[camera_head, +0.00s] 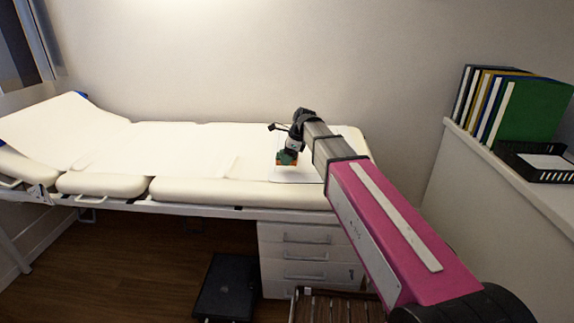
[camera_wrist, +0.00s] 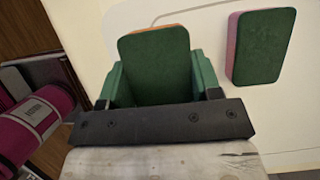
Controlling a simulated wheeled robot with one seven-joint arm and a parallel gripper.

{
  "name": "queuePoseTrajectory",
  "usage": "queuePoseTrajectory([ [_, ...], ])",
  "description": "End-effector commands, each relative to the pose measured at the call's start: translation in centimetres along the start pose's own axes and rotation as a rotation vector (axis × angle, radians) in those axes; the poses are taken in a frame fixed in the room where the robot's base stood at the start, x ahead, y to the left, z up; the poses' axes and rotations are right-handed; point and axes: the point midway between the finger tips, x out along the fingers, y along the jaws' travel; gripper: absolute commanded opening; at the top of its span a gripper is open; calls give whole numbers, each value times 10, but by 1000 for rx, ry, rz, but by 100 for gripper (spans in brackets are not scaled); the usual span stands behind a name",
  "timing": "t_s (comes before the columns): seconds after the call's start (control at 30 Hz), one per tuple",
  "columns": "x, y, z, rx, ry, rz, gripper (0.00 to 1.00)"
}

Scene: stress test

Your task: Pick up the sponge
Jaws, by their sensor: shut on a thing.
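A sponge with a dark green face and an orange edge (camera_wrist: 155,60) is between the green fingers of my gripper (camera_wrist: 160,82) in the wrist view. My gripper is shut on it. In the head view, my gripper (camera_head: 288,153) is over the right part of the white bed, with the sponge's orange side (camera_head: 281,163) just below it. I cannot tell whether the sponge touches the surface. A second sponge, green with a pink side (camera_wrist: 262,47), lies apart to the right in the wrist view; I cannot make it out in the head view.
The padded bed (camera_head: 180,140) is mostly clear to the left. White drawers (camera_head: 305,255) and a dark scale-like box (camera_head: 228,288) are below it. Upright binders (camera_head: 530,110) and a black tray (camera_head: 545,172) sit on the right-hand counter (camera_head: 490,160).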

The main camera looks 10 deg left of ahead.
Motion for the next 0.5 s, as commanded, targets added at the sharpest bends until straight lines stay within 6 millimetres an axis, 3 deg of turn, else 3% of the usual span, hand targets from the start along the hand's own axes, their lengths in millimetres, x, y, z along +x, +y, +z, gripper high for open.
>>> queuePoseTrajectory([
  [0.03, -3, 15, 11, -5, -1, 1, 33],
  [0.2, -16, 47, 41, -5, -2, 0, 33],
  [0.5, -31, 83, 78, -3, -1, 1, 33],
])
